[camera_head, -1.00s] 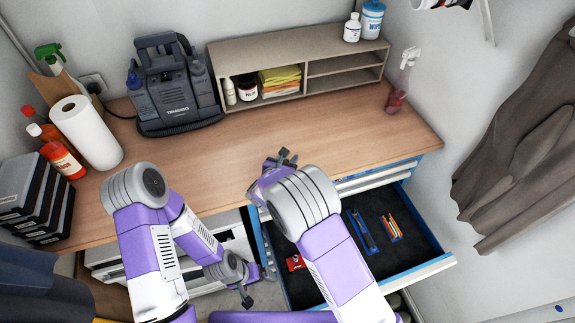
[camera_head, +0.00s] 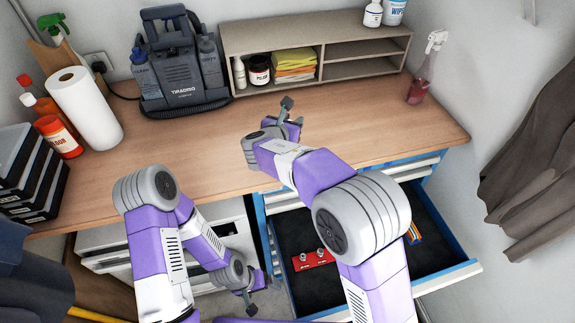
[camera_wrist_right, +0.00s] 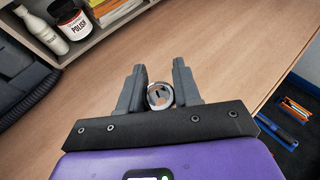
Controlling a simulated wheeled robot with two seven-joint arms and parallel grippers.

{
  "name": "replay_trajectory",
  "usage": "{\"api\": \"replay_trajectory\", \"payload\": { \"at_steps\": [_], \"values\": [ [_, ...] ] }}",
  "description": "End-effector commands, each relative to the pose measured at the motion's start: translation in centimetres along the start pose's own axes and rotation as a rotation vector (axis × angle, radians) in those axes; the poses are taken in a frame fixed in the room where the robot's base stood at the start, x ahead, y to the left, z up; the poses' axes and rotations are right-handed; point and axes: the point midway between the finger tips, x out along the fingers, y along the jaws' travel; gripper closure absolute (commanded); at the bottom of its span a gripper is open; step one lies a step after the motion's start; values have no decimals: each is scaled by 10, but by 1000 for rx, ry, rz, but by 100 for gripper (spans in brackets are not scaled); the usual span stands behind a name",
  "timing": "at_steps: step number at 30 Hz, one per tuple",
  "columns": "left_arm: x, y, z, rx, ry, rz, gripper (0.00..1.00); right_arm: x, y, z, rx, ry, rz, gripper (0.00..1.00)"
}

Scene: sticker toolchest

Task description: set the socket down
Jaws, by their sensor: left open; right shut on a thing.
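The socket (camera_wrist_right: 160,97) is a small silver ring-shaped piece, seen end-on in the right wrist view. My right gripper (camera_wrist_right: 159,90) is shut on it, with a dark finger on each side. In the head view my right gripper (camera_head: 289,112) is above the workbench top (camera_head: 370,125), in front of the shelf unit; the socket is too small to make out there. I cannot tell its height above the wood. My left gripper (camera_head: 259,294) is open and low, in front of the cabinet and left of the open drawer.
The open drawer (camera_head: 285,215) holds a red rack (camera_head: 312,260) with silver pieces; blue and orange tools (camera_wrist_right: 290,125) lie further right. The shelf unit (camera_head: 315,52) stands at the back. A grey machine (camera_head: 180,70) and paper roll (camera_head: 85,108) stand left. The bench middle is clear.

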Motion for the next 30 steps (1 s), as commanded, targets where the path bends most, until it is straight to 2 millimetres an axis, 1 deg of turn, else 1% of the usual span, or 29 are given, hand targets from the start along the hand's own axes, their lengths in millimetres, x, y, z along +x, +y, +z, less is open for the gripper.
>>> {"api": "replay_trajectory", "payload": {
  "at_steps": [1, 5, 7, 12, 20, 24, 27, 30],
  "values": [
    [10, -4, 0, 0, 0, 0, 0, 2, 1, -3, 4, 0, 4, 100],
    [17, -6, -1, 0, 0, 0, 0, 1, 2, 0, 0, 1, 8, 100],
    [19, -7, -1, 0, 1, 0, 0, 2, 3, -3, -3, 2, 9, 100],
    [25, -9, -1, 0, 1, 0, 0, 13, 3, -30, -8, 3, 9, 100],
    [30, -11, -2, 0, 1, 0, 0, 24, 3, -56, -5, 3, 8, 100],
    [35, -13, -2, 0, 1, 0, 0, 33, 2, -79, -5, 4, 8, 100],
    [37, -14, -2, 0, 1, 0, 0, 37, 2, -89, -4, 3, 9, 100],
    [37, -14, -2, 0, 0, 0, 0, 38, 2, -91, -3, 2, 9, 100]
  ]
}}
